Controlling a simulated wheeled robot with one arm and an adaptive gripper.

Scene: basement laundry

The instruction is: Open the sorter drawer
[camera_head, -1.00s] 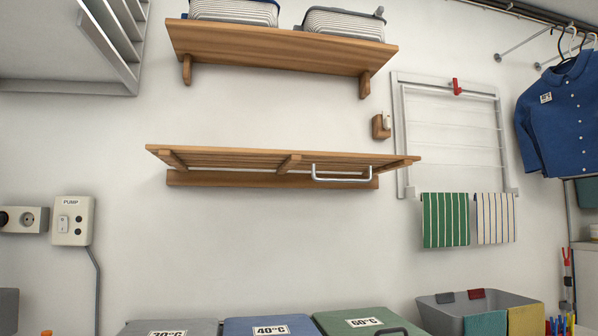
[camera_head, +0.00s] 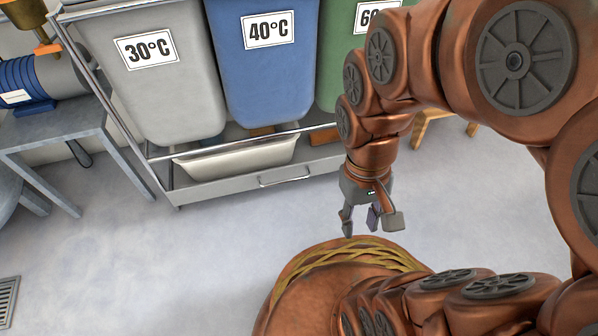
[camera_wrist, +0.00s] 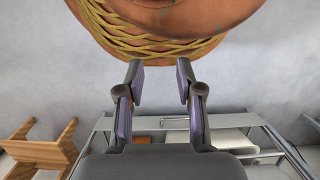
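The sorter is a metal-framed cart (camera_head: 153,152) with a grey 30°C bin (camera_head: 165,90), a blue 40°C bin (camera_head: 265,75) and a green 60°C bin (camera_head: 335,60). Its low grey drawer front (camera_head: 225,187) runs under the bins and looks flush with the frame. A thin bar drawer handle (camera_head: 284,179) is on that front. My gripper (camera_head: 370,224) is to the right of the handle and apart from it, pointing down above the floor. In the wrist view my gripper (camera_wrist: 160,68) is open and empty. My arm hides the drawer's right end.
A cream tray (camera_head: 235,158) sits behind the drawer front. A grey table (camera_head: 60,128) with a blue motor-like machine (camera_head: 30,85) stands at left. A wooden stool (camera_head: 440,118) is partly visible right of the cart. The floor (camera_head: 160,255) before the drawer is clear.

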